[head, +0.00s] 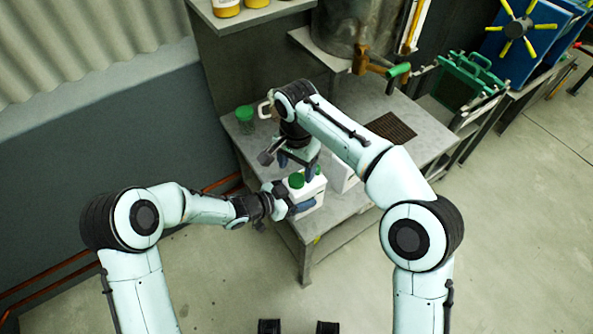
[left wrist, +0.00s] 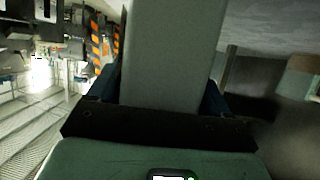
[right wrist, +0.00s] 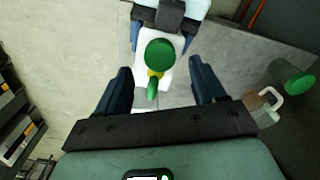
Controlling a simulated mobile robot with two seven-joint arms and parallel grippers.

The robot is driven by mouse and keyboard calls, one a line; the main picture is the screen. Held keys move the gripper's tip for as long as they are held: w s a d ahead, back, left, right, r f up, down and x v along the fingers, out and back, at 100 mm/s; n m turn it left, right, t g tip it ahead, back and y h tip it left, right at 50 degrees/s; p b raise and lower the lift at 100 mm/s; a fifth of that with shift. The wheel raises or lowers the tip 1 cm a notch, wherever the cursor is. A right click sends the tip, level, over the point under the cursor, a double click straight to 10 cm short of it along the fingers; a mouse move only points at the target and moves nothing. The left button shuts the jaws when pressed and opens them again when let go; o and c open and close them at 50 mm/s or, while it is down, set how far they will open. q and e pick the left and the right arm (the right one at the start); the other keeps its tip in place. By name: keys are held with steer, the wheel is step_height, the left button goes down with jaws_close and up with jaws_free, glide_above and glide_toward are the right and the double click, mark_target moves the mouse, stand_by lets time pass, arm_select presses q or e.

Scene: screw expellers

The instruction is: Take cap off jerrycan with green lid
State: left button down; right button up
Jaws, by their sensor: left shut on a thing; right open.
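The white jerrycan (head: 308,194) with a green lid (head: 296,180) stands near the front left corner of the grey table. My left gripper (head: 287,203) is shut on the jerrycan's body from the left side; in the left wrist view a pale surface (left wrist: 168,50) fills the space between its fingers. My right gripper (head: 299,165) is open just above the lid. In the right wrist view the green lid (right wrist: 159,54) lies ahead of and between the open right fingers (right wrist: 160,88), apart from them. A smaller green piece with yellow shows beside the lid.
A jar with a green lid (head: 244,115) stands at the table's back left, with a clear jug (right wrist: 262,105) near it. A second white container (head: 343,176) stands right of the jerrycan, partly behind my right arm. A tank with a green-handled tap (head: 398,70) is behind.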

arm_select(q)
jaws_free()
